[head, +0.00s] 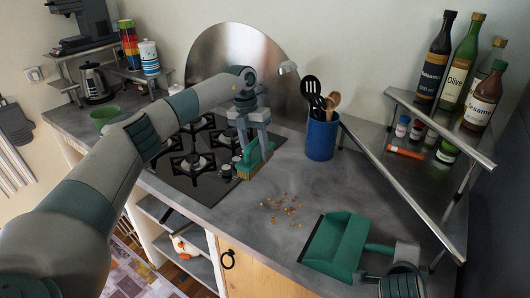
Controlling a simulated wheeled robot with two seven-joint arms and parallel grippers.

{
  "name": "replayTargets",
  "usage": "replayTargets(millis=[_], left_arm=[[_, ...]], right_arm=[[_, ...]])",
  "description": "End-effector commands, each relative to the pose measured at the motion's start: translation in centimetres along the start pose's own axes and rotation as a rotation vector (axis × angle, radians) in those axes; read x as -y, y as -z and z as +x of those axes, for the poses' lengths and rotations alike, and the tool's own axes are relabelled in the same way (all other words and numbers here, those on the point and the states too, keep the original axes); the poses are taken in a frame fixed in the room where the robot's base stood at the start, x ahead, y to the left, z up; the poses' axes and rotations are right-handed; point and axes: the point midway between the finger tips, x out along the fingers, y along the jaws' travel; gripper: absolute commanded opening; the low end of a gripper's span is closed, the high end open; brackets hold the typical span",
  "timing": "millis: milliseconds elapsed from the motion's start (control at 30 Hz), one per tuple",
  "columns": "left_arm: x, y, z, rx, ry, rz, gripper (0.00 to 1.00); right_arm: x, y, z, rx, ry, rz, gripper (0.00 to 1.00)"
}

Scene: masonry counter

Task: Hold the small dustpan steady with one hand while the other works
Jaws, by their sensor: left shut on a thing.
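A green dustpan (336,243) lies on the grey counter at the front right, its open edge toward the left and its handle (378,248) pointing right. My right gripper (399,258) is at the handle's end, at the lower right. Its fingers are partly hidden, so I cannot tell if they are closed on the handle. My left gripper (250,124) is shut on a green hand brush (256,158) with tan bristles. The brush is upright by the right edge of the hob. Several brown crumbs (283,208) lie on the counter between brush and dustpan.
A black hob (190,185) lies left of the brush. A blue utensil pot (321,137) stands behind the crumbs. A metal corner shelf (400,170) with bottles and small jars stands at the right. The counter around the crumbs is clear; its front edge is close.

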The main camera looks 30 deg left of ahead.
Motion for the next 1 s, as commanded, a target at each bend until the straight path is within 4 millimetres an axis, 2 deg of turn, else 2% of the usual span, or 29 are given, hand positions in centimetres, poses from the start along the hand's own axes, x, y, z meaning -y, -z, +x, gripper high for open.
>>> replayTargets(millis=[433,800,1000], left_arm=[[-0.1,0.0,0.5,0.0,0.0,-0.001,0.26],[-0.7,0.0,3.9,-0.002,0.0,-0.003,0.26],[-0.9,0.0,4.8,0.001,0.0,-0.002,0.26]], right_arm=[[0.0,0.0,0.0,0.0,0.0,0.0,0.0],[0.0,0.0,0.0,0.0,0.0,0.0,0.0],[0.0,0.0,0.0,0.0,0.0,0.0,0.0]])
